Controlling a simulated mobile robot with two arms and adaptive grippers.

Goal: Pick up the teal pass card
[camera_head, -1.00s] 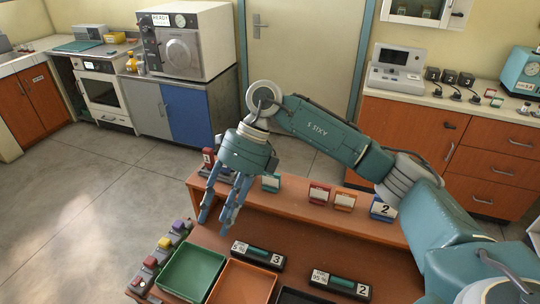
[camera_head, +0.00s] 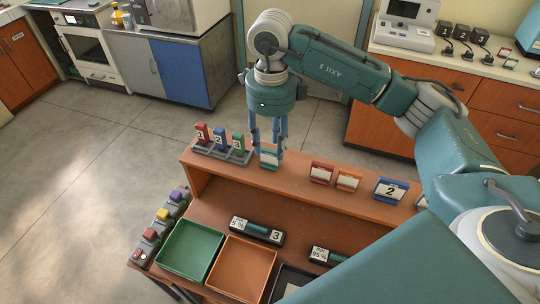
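The teal pass card (camera_head: 269,160) stands upright on the raised wooden shelf of the bench, with a pale label on its front. My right gripper (camera_head: 267,148) points down just above and behind the card. Its blue fingers are apart, and their tips come down close to the card's top edge. The tips are partly hidden, so I cannot tell whether they touch the card. My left gripper is not in view.
A rack (camera_head: 222,152) with red, blue and green numbered items stands left of the card. A red card (camera_head: 321,173), an orange card (camera_head: 347,180) and a blue card (camera_head: 390,190) stand to the right. Green (camera_head: 163,262) and orange (camera_head: 219,283) trays lie lower in front.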

